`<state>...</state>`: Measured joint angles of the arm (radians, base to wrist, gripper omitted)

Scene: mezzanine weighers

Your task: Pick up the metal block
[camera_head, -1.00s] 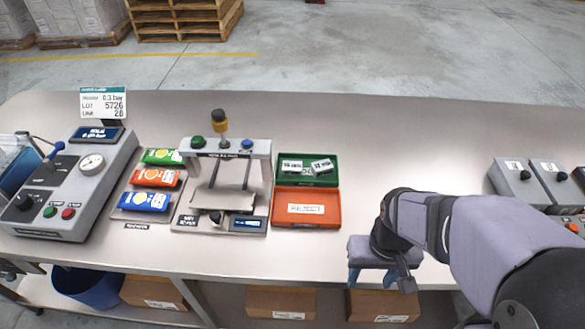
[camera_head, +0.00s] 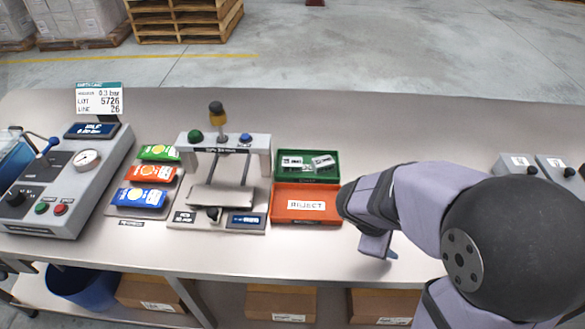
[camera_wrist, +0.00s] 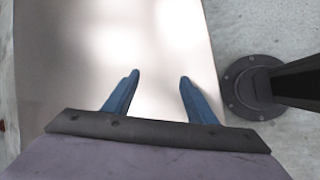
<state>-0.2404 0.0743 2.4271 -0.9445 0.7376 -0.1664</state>
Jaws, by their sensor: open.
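No thing that I can clearly name as the metal block shows. Two small pale, silvery labelled pieces lie in the green tray (camera_head: 307,178); I cannot tell whether either is a metal block. My gripper (camera_wrist: 160,76) is open and empty in the wrist view, its two blue fingers apart over bare bench. In the head view, my gripper (camera_head: 385,252) is mostly hidden behind my own wrist, low over the bench right of the orange reject tray (camera_head: 304,218).
A press-like stand (camera_head: 262,157) with a tilted plate is left of the trays. Green, orange and blue packets (camera_head: 142,196) lie beside it. A gauge console (camera_head: 75,185) stands far left, grey control boxes (camera_head: 518,175) far right. The bench (camera_head: 400,130) behind the trays is clear.

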